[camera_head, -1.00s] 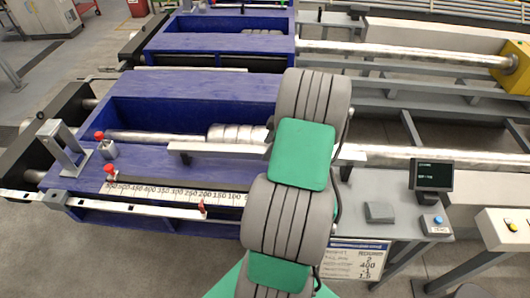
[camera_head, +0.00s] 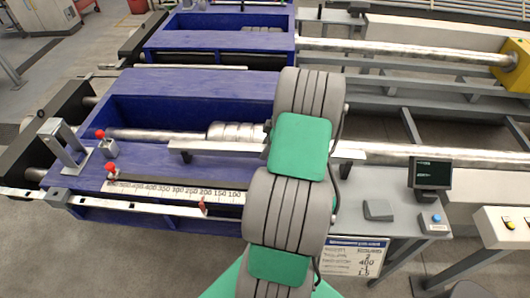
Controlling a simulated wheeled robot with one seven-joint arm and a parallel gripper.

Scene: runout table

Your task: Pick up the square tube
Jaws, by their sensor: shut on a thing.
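A long pale grey bar, which looks like the square tube (camera_head: 220,146), lies crosswise over the front edge of the blue trough. Its left part and a short right end show on either side of my arm, which hides its middle. I cannot tell whether it rests on the trough edge or hangs just above it. My gripper is hidden behind the grey and green links of my arm, so its fingers and their hold on the tube do not show.
A blue runout table (camera_head: 185,85) with a printed scale (camera_head: 175,190) and red-knobbed stops (camera_head: 112,168) surrounds the tube. A round steel bar (camera_head: 155,135) lies in the trough. A small screen (camera_head: 432,173) and a button box (camera_head: 433,222) stand at right.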

